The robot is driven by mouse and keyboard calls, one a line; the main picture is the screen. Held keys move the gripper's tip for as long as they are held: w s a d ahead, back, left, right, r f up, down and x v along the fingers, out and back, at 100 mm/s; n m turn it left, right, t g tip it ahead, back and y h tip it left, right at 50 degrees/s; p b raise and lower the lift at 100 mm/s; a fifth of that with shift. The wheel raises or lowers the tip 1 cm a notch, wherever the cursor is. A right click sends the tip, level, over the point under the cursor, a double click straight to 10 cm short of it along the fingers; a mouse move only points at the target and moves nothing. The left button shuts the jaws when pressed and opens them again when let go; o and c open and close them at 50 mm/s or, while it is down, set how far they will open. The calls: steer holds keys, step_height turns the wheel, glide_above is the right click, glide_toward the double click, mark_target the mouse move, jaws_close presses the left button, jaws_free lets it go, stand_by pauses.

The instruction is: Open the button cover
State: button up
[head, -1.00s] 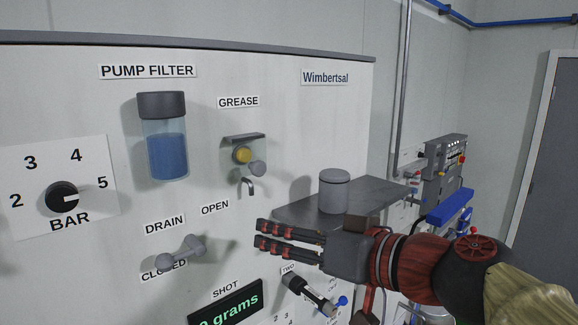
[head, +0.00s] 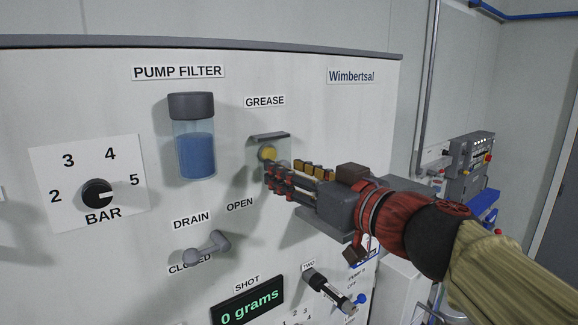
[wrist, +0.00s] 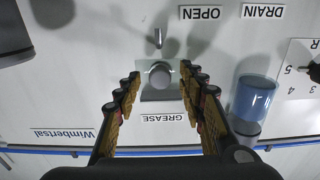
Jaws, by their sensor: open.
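The grease station sits under the GREASE label (head: 265,101) on the white panel. My gripper (head: 271,178) is open in front of the lower part of the station and hides the knob in the head view. In the wrist view its fingers (wrist: 160,82) stand apart on either side of the knob, with gaps visible on both sides.
A small spout (wrist: 157,38) sticks out below the station. The pump filter (head: 193,140) with blue liquid is to the left. The drain lever (head: 207,246) is below left, and a black-and-grey handle (head: 328,290) is below right. A grey shelf is mostly behind my gripper.

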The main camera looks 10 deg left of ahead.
steer(key=shift+w+a, duration=0.25)
steer(key=shift+a, duration=0.05)
steer(key=shift+c, duration=0.4)
jaws_close()
stand_by(0.5)
